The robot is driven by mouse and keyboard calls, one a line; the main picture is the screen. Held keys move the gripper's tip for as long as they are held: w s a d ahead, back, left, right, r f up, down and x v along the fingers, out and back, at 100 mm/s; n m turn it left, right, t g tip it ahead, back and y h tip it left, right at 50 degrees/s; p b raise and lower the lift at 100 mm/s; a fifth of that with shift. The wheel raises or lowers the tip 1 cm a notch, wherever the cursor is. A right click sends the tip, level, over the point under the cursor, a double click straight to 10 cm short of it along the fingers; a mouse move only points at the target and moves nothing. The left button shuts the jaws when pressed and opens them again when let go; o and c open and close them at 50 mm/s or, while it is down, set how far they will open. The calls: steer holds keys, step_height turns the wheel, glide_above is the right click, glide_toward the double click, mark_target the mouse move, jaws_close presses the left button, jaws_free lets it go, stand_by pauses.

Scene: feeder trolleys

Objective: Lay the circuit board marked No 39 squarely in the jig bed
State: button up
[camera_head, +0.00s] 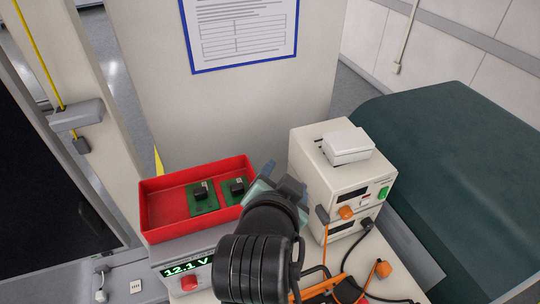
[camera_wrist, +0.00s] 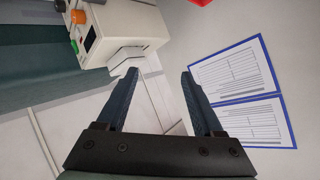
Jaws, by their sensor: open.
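Two green circuit boards, one at left (camera_head: 202,204) and one at right (camera_head: 229,197), lie in a red tray (camera_head: 154,226) in the head view. Each carries a black block with a small pale mark. I cannot read a number on either, so I cannot tell which is No 39. My gripper (camera_head: 283,179) is above the bench, just right of the tray and apart from the boards. In the wrist view my gripper (camera_wrist: 160,76) is open, with nothing between its fingers. My arm hides part of the bench. I cannot make out a jig bed in either view.
A cream instrument (camera_head: 309,168) with white flat pieces (camera_head: 346,146) on top stands close right of my gripper. A voltage display (camera_head: 186,268) is in front of the tray. Orange and black cables (camera_head: 345,285) lie at front right. A framed sheet (camera_head: 240,35) hangs behind.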

step_height(320, 180, up, 18)
steer(key=w+a+n+t, duration=0.2)
steer(key=n+t, duration=0.1)
steer(key=t, duration=0.3)
steer(key=s+r+n+t+y, duration=0.1)
steer(key=s+r+t, duration=0.2)
steer(key=r, duration=0.4)
steer(key=s+r+n+t, duration=0.2)
steer(key=s+r, duration=0.3)
steer(key=r, duration=0.3)
steer(key=s+a+r+n+t+y, duration=0.1)
steer(key=s+r+n+t, duration=0.1)
steer(key=s+r+t, duration=0.2)
step_height(320, 180, up, 3)
steer(key=shift+r+y, duration=0.2)
steer(key=shift+y, duration=0.1)
step_height(320, 180, down, 3)
steer(key=b, duration=0.3)
